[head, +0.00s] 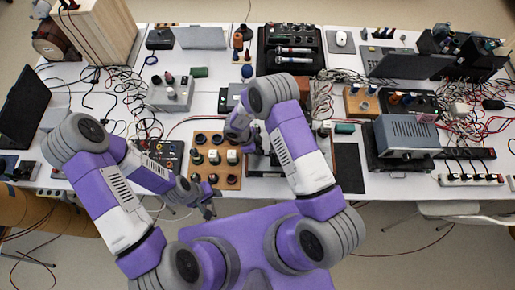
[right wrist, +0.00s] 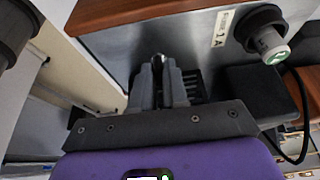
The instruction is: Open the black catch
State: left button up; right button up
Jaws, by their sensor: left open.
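I cannot make out the black catch for certain in either view. In the right wrist view my right gripper (right wrist: 160,88) points at a grey metal panel (right wrist: 130,40) with a wooden top edge. Its fingers are close together; whether something is between them is unclear. A black knob (right wrist: 264,30) with a pale tip sticks out of the panel at upper right, beside a "1A" label. In the head view my right arm hides most of that spot. My left gripper (head: 207,209) is open and empty at the table's front edge, near a wooden board with knobs (head: 216,160).
The white table (head: 105,118) is crowded with cables and devices. A black case with microphones (head: 290,48) stands at the back. A grey instrument (head: 405,136) and a power strip (head: 470,180) are at right. A black box (right wrist: 258,92) and a cable lie right of my right fingers.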

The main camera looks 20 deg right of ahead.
grip_shut()
jog(key=shift+n, duration=0.4)
jog(key=n, duration=0.2)
jog(key=n+t, duration=0.1)
jog(key=n+t+p, duration=0.1)
jog(key=n, duration=0.1)
jog(key=shift+s+n, duration=0.3)
jog(key=shift+s, duration=0.05)
jog(key=n+t, duration=0.1)
jog(key=n, duration=0.2)
jog(key=n+t+y+b, duration=0.1)
jog(key=n, duration=0.1)
jog(key=shift+s+d+n, duration=0.15)
jog(key=shift+s+n, duration=0.05)
jog(key=shift+n, duration=0.2)
jog(key=shift+t, duration=0.3)
jog(key=o, duration=0.5)
grip_release()
jog(key=shift+r, duration=0.1)
